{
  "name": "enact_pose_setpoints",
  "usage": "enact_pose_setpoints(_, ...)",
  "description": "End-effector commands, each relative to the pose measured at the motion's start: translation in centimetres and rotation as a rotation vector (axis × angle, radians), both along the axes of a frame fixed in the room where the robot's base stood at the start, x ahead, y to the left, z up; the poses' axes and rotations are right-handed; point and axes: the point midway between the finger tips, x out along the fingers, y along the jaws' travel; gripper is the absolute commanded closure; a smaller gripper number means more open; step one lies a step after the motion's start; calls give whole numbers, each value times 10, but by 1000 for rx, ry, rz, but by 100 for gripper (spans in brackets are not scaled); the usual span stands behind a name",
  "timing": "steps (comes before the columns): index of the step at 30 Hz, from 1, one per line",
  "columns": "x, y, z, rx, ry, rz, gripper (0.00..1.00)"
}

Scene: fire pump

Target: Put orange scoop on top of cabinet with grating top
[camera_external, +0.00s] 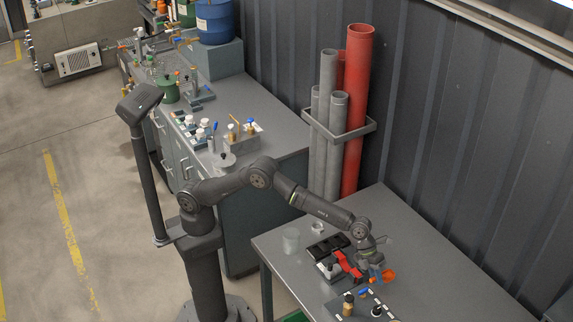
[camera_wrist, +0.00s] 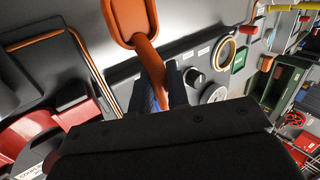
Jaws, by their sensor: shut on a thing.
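The orange scoop (camera_external: 388,276) is at the end of my arm, over the grey table at the lower right. In the wrist view the scoop (camera_wrist: 128,20) has its bowl at the top and its handle running down into my gripper. My gripper (camera_external: 374,279) is shut on that handle; in the wrist view the fingers (camera_wrist: 166,92) show partly, dark and blue at the handle.
A long workbench (camera_external: 262,120) carries bottles and a blue drum (camera_external: 214,22). Red and grey pipes (camera_external: 356,100) stand in a rack at the wall. The table's right part is clear.

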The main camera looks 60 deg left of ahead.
Motion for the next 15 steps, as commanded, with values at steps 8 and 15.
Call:
enact_pose_setpoints(8,10,0,-17,1,1,-1,100)
enact_pose_setpoints(15,10,0,-46,-3,-2,0,100)
